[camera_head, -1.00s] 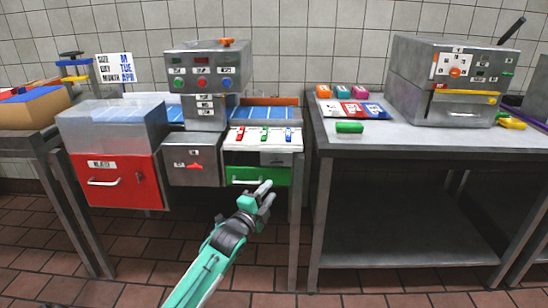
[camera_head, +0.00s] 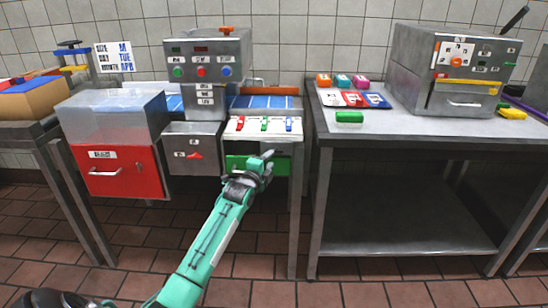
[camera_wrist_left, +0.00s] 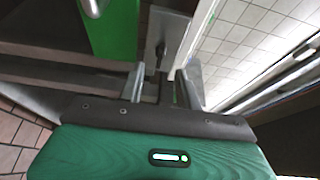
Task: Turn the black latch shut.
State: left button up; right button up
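My left gripper (camera_head: 264,161) is at the front of the middle station, by the grey panel under the colored levers. It partly covers the green drawer front (camera_head: 238,163). In the left wrist view its two fingers (camera_wrist_left: 162,84) are apart, so it is open. Beyond them is a grey metal plate (camera_wrist_left: 172,28) with a small dark upright piece (camera_wrist_left: 159,52), which looks like the black latch. It lies roughly between the fingers; I cannot tell whether they touch it. In the head view the gripper hides the latch. My right gripper is not in view.
The green drawer (camera_wrist_left: 112,28) with its pale handle is close beside the gripper. Above are the red, green and blue levers (camera_head: 264,125). A red drawer (camera_head: 115,172) is at left. A steel table (camera_head: 420,128) with a machine stands at right.

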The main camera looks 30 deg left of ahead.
aim_at(277, 151)
pick_arm(q)
jog(key=shift+w+a, duration=0.15)
jog(key=shift+w, duration=1)
jog(key=shift+w+a, duration=0.15)
jog(key=shift+w, duration=1)
jog(key=shift+c, duration=0.2)
grip_shut()
